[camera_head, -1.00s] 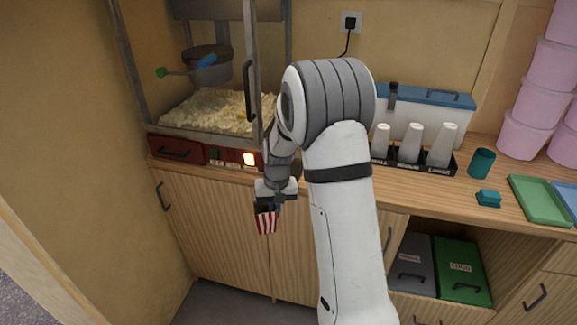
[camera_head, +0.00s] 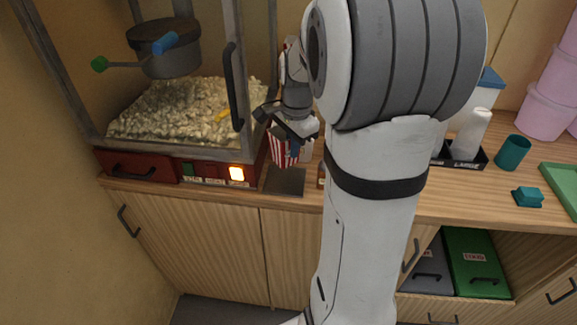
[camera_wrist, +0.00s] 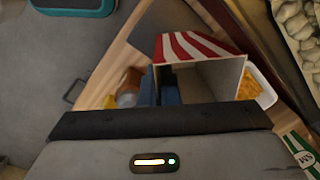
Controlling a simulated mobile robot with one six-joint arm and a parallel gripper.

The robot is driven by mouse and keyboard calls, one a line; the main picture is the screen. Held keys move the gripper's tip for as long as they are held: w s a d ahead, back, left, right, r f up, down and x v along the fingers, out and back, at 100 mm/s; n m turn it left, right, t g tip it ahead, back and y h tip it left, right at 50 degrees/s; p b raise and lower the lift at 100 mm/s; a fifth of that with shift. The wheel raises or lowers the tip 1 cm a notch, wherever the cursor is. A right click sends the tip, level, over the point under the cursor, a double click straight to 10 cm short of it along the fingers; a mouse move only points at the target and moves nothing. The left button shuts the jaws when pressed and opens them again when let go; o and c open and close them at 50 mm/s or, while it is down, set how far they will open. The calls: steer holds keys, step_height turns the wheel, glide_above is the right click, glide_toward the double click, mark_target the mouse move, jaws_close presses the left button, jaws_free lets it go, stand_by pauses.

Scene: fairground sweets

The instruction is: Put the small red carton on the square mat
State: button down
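The small red-and-white striped carton (camera_head: 281,150) hangs in my gripper (camera_head: 292,134) at the right of the popcorn machine. In the wrist view the carton (camera_wrist: 205,48) shows its open top, and blue finger pads (camera_wrist: 160,87) close on its left wall, one apparently inside. The square mat (camera_head: 284,183) is dark and lies on the counter's front edge, below the carton in the head view. The carton's base is close to the mat's back part; I cannot tell whether they touch.
The popcorn machine (camera_head: 180,170) stands close on the left. A small brown bottle (camera_head: 321,176) stands just right of the mat. A white container with yellow contents (camera_wrist: 258,88) is beside the carton in the wrist view. A cup rack (camera_head: 470,158) and teal cup (camera_head: 512,152) are farther right.

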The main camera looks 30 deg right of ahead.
step_height(320, 180, down, 7)
steer(key=shift+r, duration=0.1)
steer(key=shift+s, duration=0.1)
stand_by(0.3)
steer(key=shift+f, duration=0.25)
steer(key=c, duration=1.7)
jaws_free()
steer(key=shift+r, duration=0.1)
